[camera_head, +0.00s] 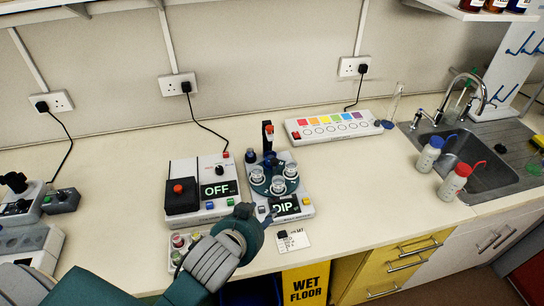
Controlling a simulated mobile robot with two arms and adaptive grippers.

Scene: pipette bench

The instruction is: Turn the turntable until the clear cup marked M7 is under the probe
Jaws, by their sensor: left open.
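The teal turntable (268,189) sits on a white device in the middle of the bench and carries several small clear cups, one (278,185) at its front. Any marks on the cups are too small to read, so I cannot tell which is M7. A dark upright post with an orange patch, apparently the probe holder (268,132), stands at the turntable's back. I cannot tell which cup is under the probe. The device's display (285,206) reads "DIP". My left gripper (258,212) is open and empty, just in front of the device's left front corner. My right gripper is not in view.
Left of the turntable is a white device with a display (219,188) reading "OFF". A colour-chart panel (333,127), bottles (428,155) and a sink are to the right.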

